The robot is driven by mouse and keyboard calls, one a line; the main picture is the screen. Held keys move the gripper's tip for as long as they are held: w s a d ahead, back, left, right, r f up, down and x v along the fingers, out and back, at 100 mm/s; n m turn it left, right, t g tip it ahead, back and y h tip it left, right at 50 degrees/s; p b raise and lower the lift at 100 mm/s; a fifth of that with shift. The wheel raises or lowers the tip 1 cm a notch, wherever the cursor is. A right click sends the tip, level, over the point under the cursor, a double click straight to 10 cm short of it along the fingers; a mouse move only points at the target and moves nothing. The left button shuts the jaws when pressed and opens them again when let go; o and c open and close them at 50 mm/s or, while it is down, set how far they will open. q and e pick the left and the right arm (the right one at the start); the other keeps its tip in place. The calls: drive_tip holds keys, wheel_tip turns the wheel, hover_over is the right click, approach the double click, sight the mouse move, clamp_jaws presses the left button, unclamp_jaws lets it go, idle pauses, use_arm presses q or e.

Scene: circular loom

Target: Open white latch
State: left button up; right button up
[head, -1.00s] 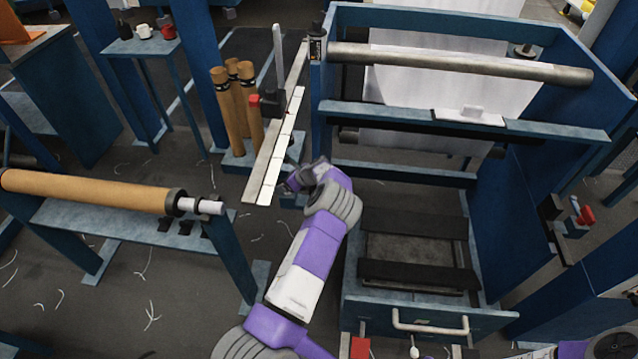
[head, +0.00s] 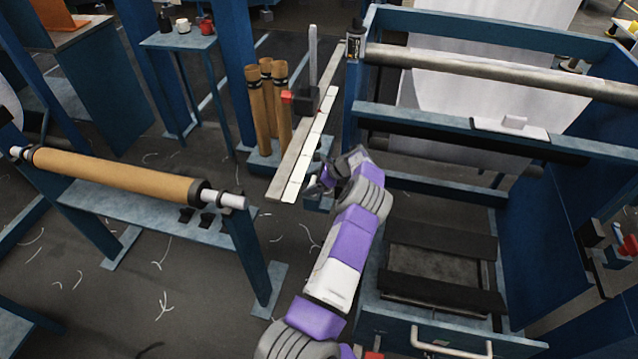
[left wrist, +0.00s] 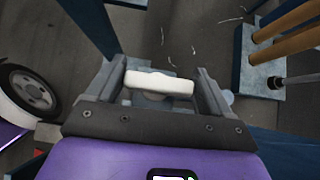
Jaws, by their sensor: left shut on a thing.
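The white latch (left wrist: 159,85) is a short, pale, rounded bar in the left wrist view, lying crosswise between the fingers. My left gripper (left wrist: 162,76) is shut on it, with a grey finger at each end of the bar. In the head view my left gripper (head: 327,187) is at the left side of the blue loom frame, low beside its near post and near the end of a long pale rail. The latch is hidden there by the gripper. My right gripper is not in view.
The blue loom frame (head: 432,118) with its rollers stands on the right. The pale rail (head: 303,150) extends close to my left gripper. Upright brown rolls (head: 258,108) stand behind. A horizontal brown roll (head: 110,174) rests on a blue stand at left. Floor between is open.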

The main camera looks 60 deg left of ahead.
use_arm(q)
drive_tip(key=o, duration=1.4)
drive_tip(key=shift+p+v, duration=1.05)
drive_tip(key=shift+v, duration=2.75)
